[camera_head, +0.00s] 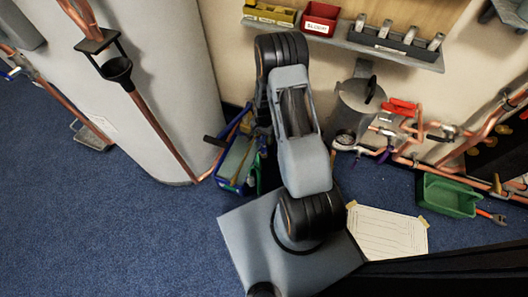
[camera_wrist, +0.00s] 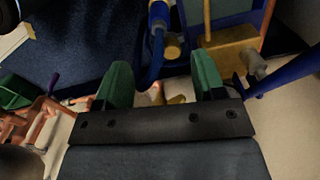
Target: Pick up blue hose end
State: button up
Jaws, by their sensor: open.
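In the wrist view a blue hose end (camera_wrist: 157,42) hangs at the top centre, with a pale metal fitting near its upper part. The hose curves down into the gap between my fingers. My gripper (camera_wrist: 162,76) is open, with one green fingertip on each side of the hose. The fingers look apart from the hose, but its depth between them is hard to judge. In the head view my arm hides the gripper, and I cannot make out the hose end there.
A blue tool carrier (camera_head: 227,182) stands on the carpet beside a grey tank (camera_head: 150,75). Copper pipes (camera_head: 405,140) and a grey metal can (camera_head: 355,108) are at the right. A green bin (camera_head: 449,195) and a paper sheet (camera_head: 385,232) lie on the floor.

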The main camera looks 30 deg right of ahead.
aim_at(264, 148)
notch_tip(264, 148, down, 7)
jog(key=shift+r+b, duration=0.1)
jog(key=shift+b, duration=0.95)
jog(key=shift+d+f+b, duration=0.1)
jog(key=shift+f+b, duration=1.35)
jog(key=shift+f, duration=1.2)
jog(key=shift+c, duration=0.4)
jog(key=shift+r, duration=0.1)
jog(key=c, duration=1)
